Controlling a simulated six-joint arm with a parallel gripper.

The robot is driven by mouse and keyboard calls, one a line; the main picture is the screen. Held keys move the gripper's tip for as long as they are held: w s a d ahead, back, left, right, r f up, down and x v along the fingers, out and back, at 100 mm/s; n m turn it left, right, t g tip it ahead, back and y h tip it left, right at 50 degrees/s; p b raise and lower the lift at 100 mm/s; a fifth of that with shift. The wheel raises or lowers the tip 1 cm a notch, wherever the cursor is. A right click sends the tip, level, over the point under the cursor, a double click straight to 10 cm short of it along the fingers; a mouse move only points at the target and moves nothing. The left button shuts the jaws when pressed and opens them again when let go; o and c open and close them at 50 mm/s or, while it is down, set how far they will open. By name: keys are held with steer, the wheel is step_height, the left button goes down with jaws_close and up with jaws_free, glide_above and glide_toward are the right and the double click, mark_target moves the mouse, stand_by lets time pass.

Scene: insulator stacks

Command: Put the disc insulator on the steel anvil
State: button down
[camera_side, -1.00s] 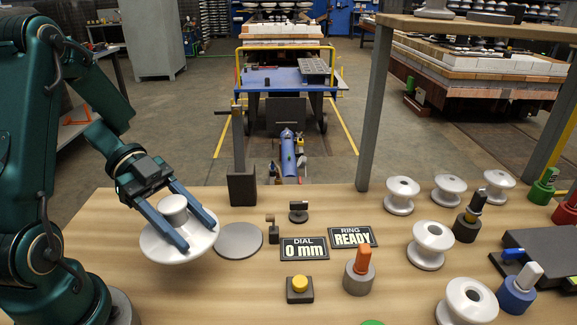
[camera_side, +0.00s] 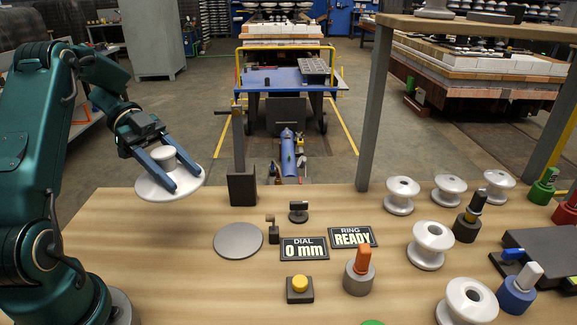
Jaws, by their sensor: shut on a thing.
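The white disc insulator (camera_side: 150,189) is a wide dish with a raised cap in its middle. My gripper (camera_side: 187,171) is shut on it, with its two blue fingers on either side of the cap. The disc is held in the air above the back left of the table, roughly level. The steel anvil appears to be the flat round grey plate (camera_side: 238,240) on the table, bare on top. The disc is up and to the left of this plate, apart from it.
A dark upright post (camera_side: 240,178) stands just behind the plate. To its right are a small dark stand (camera_side: 273,232), a "DIAL 0 mm" sign (camera_side: 304,248), a "RING READY" sign (camera_side: 352,237) and a yellow button (camera_side: 300,287). Several white spool insulators (camera_side: 430,244) stand at the right.

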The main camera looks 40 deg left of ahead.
steer(key=shift+w+f, duration=0.15)
steer(key=shift+f, duration=0.1)
glide_above(244, 244)
step_height(244, 244, down, 7)
steer(key=shift+r, duration=0.1)
steer(key=shift+w+f, duration=0.1)
steer(key=shift+f, duration=1.95)
steer(key=shift+f, duration=0.15)
steer(key=shift+c, duration=1.1)
jaws_free()
steer(key=v, duration=1.2)
